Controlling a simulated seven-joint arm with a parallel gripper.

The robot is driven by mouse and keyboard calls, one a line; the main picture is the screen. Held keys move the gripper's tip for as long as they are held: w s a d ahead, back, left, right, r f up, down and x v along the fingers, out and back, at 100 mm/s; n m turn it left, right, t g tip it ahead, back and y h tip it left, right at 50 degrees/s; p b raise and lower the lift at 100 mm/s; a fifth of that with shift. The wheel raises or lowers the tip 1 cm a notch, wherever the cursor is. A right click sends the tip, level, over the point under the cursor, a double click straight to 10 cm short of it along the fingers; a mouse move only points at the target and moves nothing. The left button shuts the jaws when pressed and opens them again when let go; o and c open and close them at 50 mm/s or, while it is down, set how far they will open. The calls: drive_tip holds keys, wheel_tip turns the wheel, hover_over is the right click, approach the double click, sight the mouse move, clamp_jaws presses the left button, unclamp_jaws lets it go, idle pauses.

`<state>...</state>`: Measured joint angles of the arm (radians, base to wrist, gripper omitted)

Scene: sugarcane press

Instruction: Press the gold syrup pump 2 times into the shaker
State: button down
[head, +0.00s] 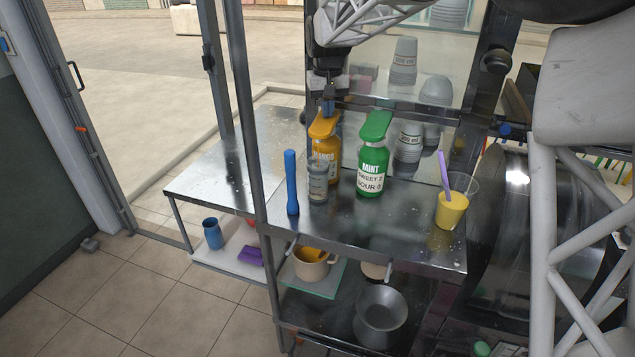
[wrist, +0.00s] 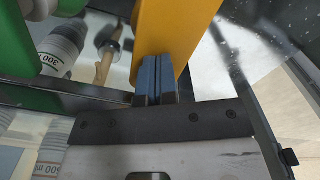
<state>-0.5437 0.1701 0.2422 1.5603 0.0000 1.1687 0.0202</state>
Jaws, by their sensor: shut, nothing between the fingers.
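The gold syrup pump bottle (head: 328,160) stands upright on the metal counter, with its gold pump head (head: 322,127) on top. A small grey labelled container (head: 318,184), which looks like the shaker, stands close in front of it under the pump's front end. It hides part of the gold bottle. My gripper (head: 328,108) points down at the pump head, shut and empty. In the wrist view, its blue fingertips (wrist: 155,72) overlap the gold pump head (wrist: 168,28). I cannot tell whether they touch it.
A green mint pump bottle (head: 373,158) stands to the right of the gold one. A blue stick (head: 291,182) stands to the left. A cup of yellow liquid (head: 453,207) with a purple utensil stands near the right edge. Stacked grey cups (head: 404,62) are behind. The left counter (head: 225,170) is clear.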

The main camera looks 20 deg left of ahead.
drive_tip(key=shift+f, duration=0.35)
drive_tip(key=shift+r, duration=2.65)
drive_tip(key=shift+f, duration=2.5)
drive_tip(key=shift+r, duration=2.45)
drive_tip(key=shift+r, duration=0.15)
drive_tip(key=shift+r, duration=2.9)
